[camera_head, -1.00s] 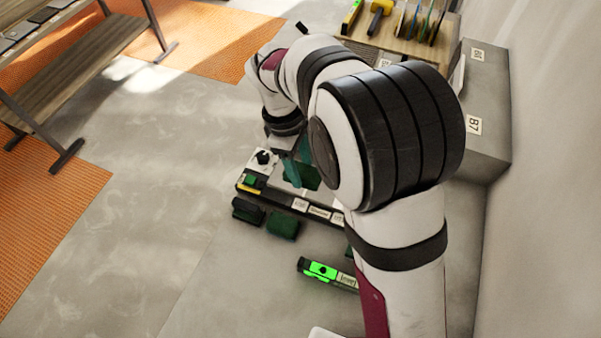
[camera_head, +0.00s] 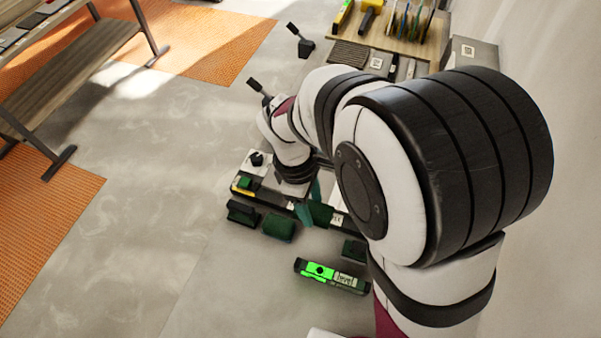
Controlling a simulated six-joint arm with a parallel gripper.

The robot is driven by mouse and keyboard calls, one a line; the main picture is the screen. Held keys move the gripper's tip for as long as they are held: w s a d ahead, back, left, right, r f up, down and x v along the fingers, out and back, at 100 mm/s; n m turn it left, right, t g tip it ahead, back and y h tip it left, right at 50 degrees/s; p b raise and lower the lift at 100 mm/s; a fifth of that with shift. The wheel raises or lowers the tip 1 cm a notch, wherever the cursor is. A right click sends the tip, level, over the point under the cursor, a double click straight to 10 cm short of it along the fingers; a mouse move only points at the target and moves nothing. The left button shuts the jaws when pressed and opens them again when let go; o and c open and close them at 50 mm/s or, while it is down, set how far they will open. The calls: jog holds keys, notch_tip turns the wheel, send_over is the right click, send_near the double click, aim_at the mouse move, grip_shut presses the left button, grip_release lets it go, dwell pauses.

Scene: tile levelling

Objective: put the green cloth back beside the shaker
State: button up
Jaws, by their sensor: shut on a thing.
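My gripper (camera_head: 308,204) points down over the dark tray, with teal fingers partly hidden by my wrist. It is shut on a dark green piece, which looks like the green cloth (camera_head: 321,214), at the tray's front edge. I cannot tell whether the cloth touches the tray or floor. No shaker can be made out for certain; my arm covers much of the tray's right side.
The tray (camera_head: 246,194) holds a small green block (camera_head: 244,182) and a black knob (camera_head: 256,159). Dark green blocks (camera_head: 279,227) and a bright green level (camera_head: 331,276) lie in front. A wooden rack (camera_head: 412,40) stands behind.

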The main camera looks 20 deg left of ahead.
aim_at(316, 220)
jog(key=shift+s+d+f, duration=0.35)
jog(key=shift+s+d, duration=0.15)
jog(key=shift+s, duration=0.05)
jog(key=shift+s+d+f, duration=0.3)
jog(key=shift+s+d, duration=0.15)
jog(key=shift+s, duration=0.05)
notch_tip(316, 220, down, 4)
jog(key=shift+f, duration=0.75)
jog(key=shift+f, duration=1.5)
jog(key=o, duration=1.6)
jog(key=shift+c, duration=0.2)
notch_tip(316, 220, up, 8)
jog(key=shift+f, duration=0.2)
jog(key=shift+r, duration=0.2)
